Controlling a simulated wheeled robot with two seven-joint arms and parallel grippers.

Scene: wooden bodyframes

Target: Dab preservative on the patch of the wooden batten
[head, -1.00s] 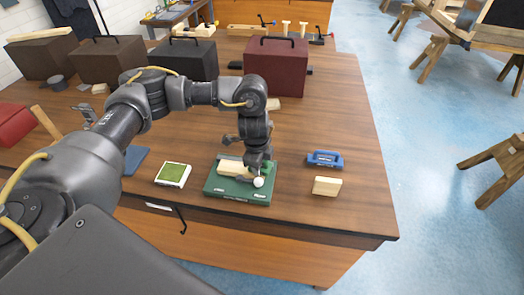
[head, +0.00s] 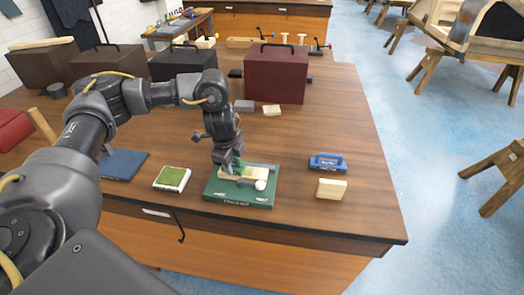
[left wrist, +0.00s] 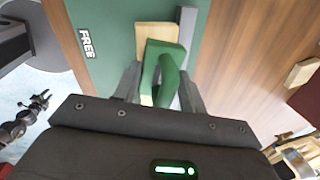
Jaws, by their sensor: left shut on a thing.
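My left gripper (head: 232,165) is shut on a green loop-shaped handle (left wrist: 165,70), which shows between the fingers in the left wrist view. The wooden batten (head: 256,172) lies on a dark green board (head: 215,192) near the table's front edge. In the left wrist view the pale batten (left wrist: 152,38) shows just behind the handle, with a grey strip (left wrist: 187,30) beside it. The handle's lower end and any patch under it are hidden, so contact cannot be told. My right arm seems to show small at the lower left of the left wrist view, its gripper (left wrist: 42,101) unclear.
A white-framed green pad (head: 172,178) lies left of the board. A blue-handled tool (head: 327,162) and a wooden block (head: 331,189) stand further right. Cases, one burgundy (head: 277,75), line the back.

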